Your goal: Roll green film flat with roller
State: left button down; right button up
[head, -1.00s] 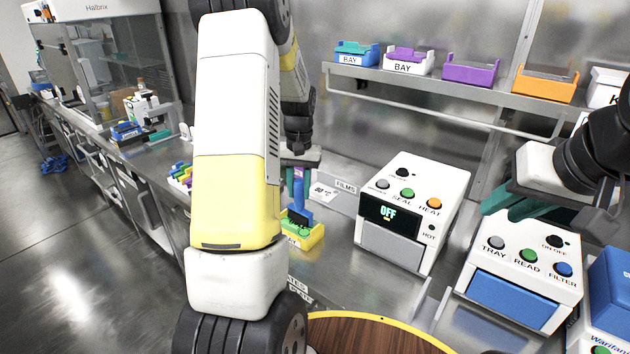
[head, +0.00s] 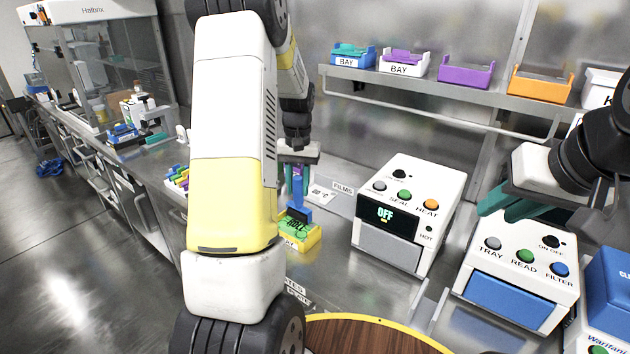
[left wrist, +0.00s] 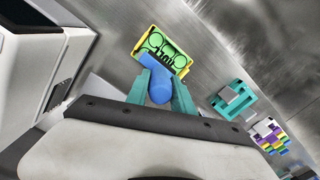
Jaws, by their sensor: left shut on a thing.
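My left gripper (head: 297,165) is shut on the blue handle of the roller (head: 299,190). The handle also shows between the teal fingers in the left wrist view (left wrist: 158,82). The roller's dark lower end is at the yellow tray (head: 313,238), over the green film (head: 296,228); I cannot tell if it touches. In the left wrist view, the green film (left wrist: 155,42) lies on the yellow tray (left wrist: 181,66), partly hidden behind the handle. My right gripper (head: 507,203) is over the tray reader, away from the film; its jaw opening is unclear.
The white heat sealer (head: 445,190) stands right of the tray, its display reading OFF. The tray reader (head: 570,243) is farther right. A teal holder (left wrist: 234,101) and a multicoloured rack (left wrist: 268,132) are nearby. A shelf with bays (head: 465,72) hangs above.

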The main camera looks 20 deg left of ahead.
pick_arm(q)
jog(key=shift+r, duration=2.8)
